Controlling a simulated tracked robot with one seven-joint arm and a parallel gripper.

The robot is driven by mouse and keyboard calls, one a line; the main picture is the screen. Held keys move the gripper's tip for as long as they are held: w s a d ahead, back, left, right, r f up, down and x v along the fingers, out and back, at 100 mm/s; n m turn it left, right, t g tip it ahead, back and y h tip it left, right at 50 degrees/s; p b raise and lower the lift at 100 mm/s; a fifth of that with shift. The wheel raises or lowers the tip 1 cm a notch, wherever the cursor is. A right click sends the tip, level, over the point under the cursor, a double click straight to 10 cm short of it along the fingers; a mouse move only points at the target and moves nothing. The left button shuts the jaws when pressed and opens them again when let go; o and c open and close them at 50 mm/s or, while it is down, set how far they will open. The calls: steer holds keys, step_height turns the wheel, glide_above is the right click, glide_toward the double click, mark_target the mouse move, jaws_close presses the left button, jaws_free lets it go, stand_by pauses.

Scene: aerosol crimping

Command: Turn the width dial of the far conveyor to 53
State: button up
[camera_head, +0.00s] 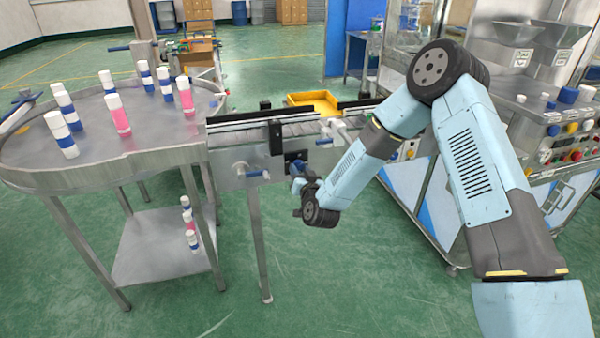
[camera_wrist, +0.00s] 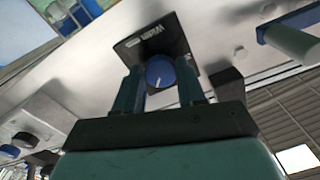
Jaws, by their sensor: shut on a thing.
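A blue round dial (camera_wrist: 160,72) with a short white mark sits under a dark plate with white lettering that seems to read WIDTH (camera_wrist: 152,40) in the wrist view. The plate is on the metal side of a conveyor (camera_head: 235,160) in the head view. My gripper (camera_wrist: 161,80) is shut on the dial, one finger on each side. In the head view my gripper (camera_head: 297,172) is at the conveyor's side and the dial is mostly hidden by it. The dial's scale and number cannot be read.
A round table (camera_head: 140,125) with several cans stands at the left. A machine with buttons (camera_head: 570,140) stands at the right. A yellow tray (camera_head: 313,100) is behind the conveyor.

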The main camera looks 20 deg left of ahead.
steer(key=m, duration=1.1)
steer(key=shift+d, duration=0.1)
stand_by(0.6)
steer(key=o, duration=1.1)
steer(key=shift+c, duration=0.2)
steer(key=shift+r, duration=0.1)
steer(key=v, duration=1.3)
steer(key=shift+s, duration=0.4)
